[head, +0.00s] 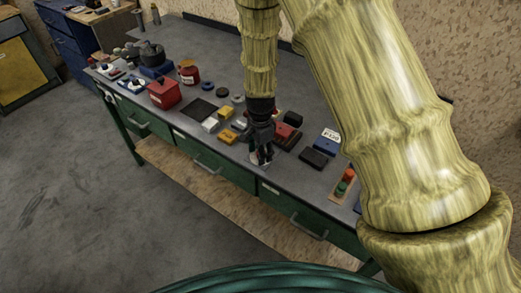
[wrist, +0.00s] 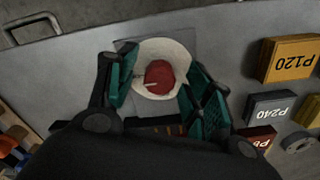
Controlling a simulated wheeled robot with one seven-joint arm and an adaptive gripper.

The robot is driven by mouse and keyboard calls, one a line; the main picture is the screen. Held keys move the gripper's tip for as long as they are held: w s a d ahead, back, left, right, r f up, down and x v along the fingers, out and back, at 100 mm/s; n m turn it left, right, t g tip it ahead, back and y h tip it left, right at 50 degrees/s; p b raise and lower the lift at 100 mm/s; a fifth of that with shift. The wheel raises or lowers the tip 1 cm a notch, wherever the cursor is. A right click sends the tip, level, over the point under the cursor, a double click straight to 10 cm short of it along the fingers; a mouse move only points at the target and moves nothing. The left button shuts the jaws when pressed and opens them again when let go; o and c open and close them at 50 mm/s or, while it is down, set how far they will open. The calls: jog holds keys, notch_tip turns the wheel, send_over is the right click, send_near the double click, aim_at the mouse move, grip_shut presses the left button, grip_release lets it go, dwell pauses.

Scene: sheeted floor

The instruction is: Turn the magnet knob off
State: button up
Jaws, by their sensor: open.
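The magnet knob (wrist: 158,75) is a red round knob with a pale pointer line reaching left. It sits on a white round dial (wrist: 176,48) on a grey plate at the bench's front edge. My gripper (wrist: 160,88) is open in the wrist view, its green-padded fingers on the left and right of the knob. I cannot tell whether either finger touches it. In the head view my gripper (head: 262,156) points down at the bench's front edge and hides the knob. A bit of the white dial or plate shows beside the fingertips.
The grey workbench (head: 185,133) has green drawers with handles below. In the wrist view a yellow P120 block (wrist: 289,60), a grey P240 block (wrist: 269,108) and a red block stand to the right. A red box (head: 164,95) and several small items stand further left in the head view.

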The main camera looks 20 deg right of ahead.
jog(key=shift+f, duration=0.1)
jog(key=c, duration=1)
jog(key=shift+n, duration=0.3)
jog(key=n, duration=0.3)
jog(key=shift+n, duration=0.3)
jog(key=n, duration=0.4)
jog(key=shift+d+n, duration=0.1)
jog(key=shift+n, duration=0.2)
jog(key=n, duration=0.4)
jog(key=shift+s, duration=0.1)
jog(key=n, duration=0.5)
jog(key=shift+d, duration=0.15)
